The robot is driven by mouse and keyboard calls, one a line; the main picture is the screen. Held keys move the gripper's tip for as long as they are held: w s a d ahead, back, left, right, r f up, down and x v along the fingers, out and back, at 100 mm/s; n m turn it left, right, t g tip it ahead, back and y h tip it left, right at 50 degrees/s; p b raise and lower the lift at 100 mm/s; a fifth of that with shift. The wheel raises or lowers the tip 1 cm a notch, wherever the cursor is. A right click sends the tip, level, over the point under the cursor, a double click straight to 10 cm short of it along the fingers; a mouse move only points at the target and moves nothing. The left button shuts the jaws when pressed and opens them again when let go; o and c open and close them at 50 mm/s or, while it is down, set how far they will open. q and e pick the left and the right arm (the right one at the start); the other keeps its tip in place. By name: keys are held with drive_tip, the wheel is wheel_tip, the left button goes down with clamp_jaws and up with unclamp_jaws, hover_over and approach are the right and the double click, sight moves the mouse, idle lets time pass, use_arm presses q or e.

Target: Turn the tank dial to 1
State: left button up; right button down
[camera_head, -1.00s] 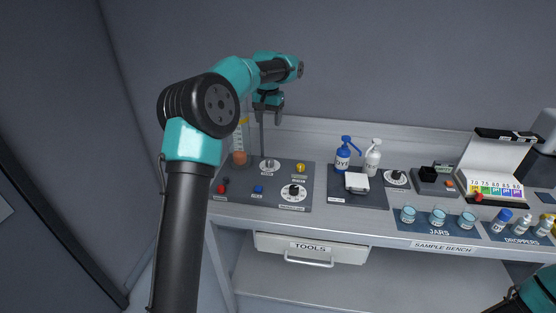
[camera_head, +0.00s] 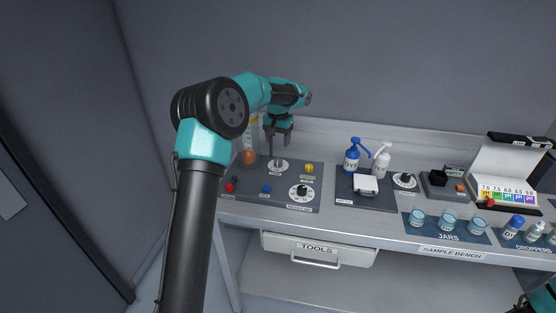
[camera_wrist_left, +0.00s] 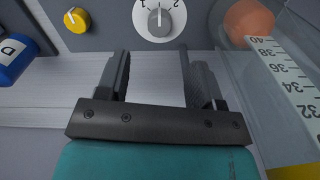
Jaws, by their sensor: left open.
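A round white dial with a grey knob (camera_head: 278,165) sits at the back middle of the dark left panel (camera_head: 240,196). It also shows at the top of the left wrist view (camera_wrist_left: 160,20), with the numbers 1 and 2 at its upper left and upper right. The knob's white mark points up in that view, between these numbers. My left gripper (camera_head: 278,143) is above this dial, pointing down. In the left wrist view its two fingers (camera_wrist_left: 154,62) are spread, with nothing between them; the dial lies beyond the tips. The right gripper is out of view.
A clear graduated tube (camera_wrist_left: 275,70) with an orange float stands close beside the dial. A yellow knob (camera_head: 309,168), a second dial (camera_head: 301,193), a red knob (camera_head: 230,187) and a blue button (camera_head: 266,189) share the panel. Pump bottles (camera_head: 352,158) stand to the right.

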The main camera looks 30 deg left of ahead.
sight(279, 160)
use_arm(q)
wheel_tip(279, 160, down, 9)
drive_tip(key=shift+f, duration=0.1)
idle(0.3)
drive_tip(key=c, duration=0.9)
drive_tip(key=shift+n, duration=0.5)
drive_tip(key=n, duration=0.3)
drive_tip(key=shift+n, duration=0.3)
drive_tip(key=shift+d+n, duration=0.1)
drive_tip(key=shift+n, duration=2.2)
